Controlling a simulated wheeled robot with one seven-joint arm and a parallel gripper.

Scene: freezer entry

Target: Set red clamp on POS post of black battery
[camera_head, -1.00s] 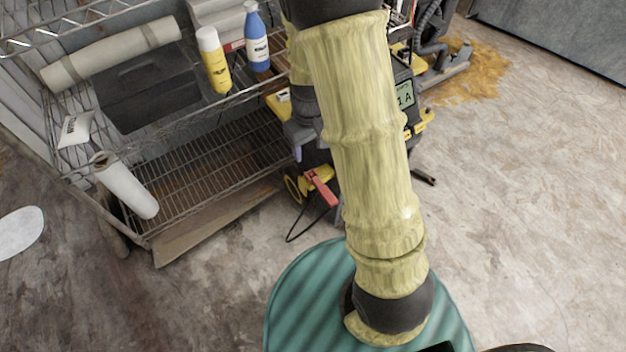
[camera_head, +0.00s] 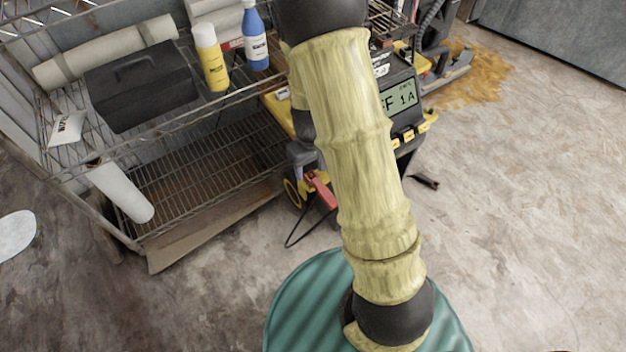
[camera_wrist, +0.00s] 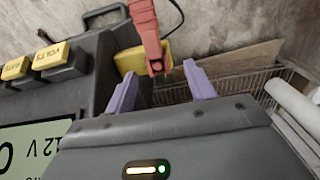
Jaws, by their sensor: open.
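The red clamp (camera_head: 322,192) hangs at the lower side of the black and yellow charger (camera_head: 400,98), with a dark cable looping below it. In the wrist view the red clamp (camera_wrist: 147,32) lies just beyond and between the purple fingertips. It is beside a yellow part of the charger (camera_wrist: 88,75). My gripper (camera_wrist: 161,88) is open and empty, with the clamp's near end close to the gap. In the head view my arm hides most of the gripper. I cannot make out the black battery or its POS post.
A wire shelf (camera_head: 215,155) stands at left with a black case (camera_head: 140,88), a yellow bottle (camera_head: 212,60), a blue bottle (camera_head: 255,40) and a white roll (camera_head: 122,192). A black clamp (camera_head: 425,181) lies on the floor. The floor at right is mostly clear.

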